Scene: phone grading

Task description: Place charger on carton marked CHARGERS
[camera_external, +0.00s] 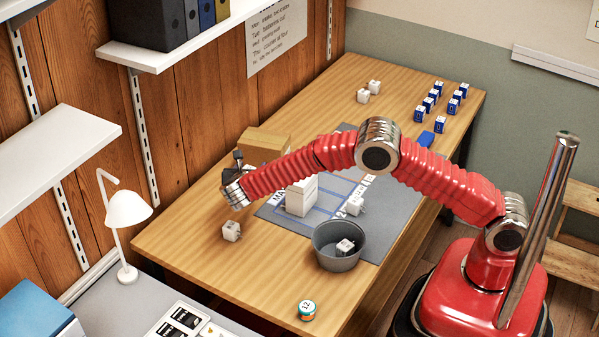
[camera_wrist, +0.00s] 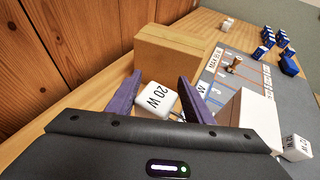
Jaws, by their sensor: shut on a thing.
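My gripper (camera_wrist: 160,97) is shut on a white charger (camera_wrist: 158,101) marked "20 W", which sits between the purple fingers in the wrist view. In the outside view my gripper (camera_external: 241,172) is over the left side of the table, and the held charger cannot be made out there. A plain brown carton (camera_external: 265,139) stands just beyond my gripper at the table's wall side. It also shows straight ahead of the fingers in the wrist view (camera_wrist: 175,55). I cannot read CHARGERS on any carton.
A white box (camera_external: 301,197) stands right of my gripper on the grey mat (camera_external: 392,220). A grey bin (camera_external: 325,258) holds a white cube. Loose white cubes (camera_external: 232,231) lie about, and several blue ones (camera_external: 440,124) stand at the far right. The wooden wall borders the left.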

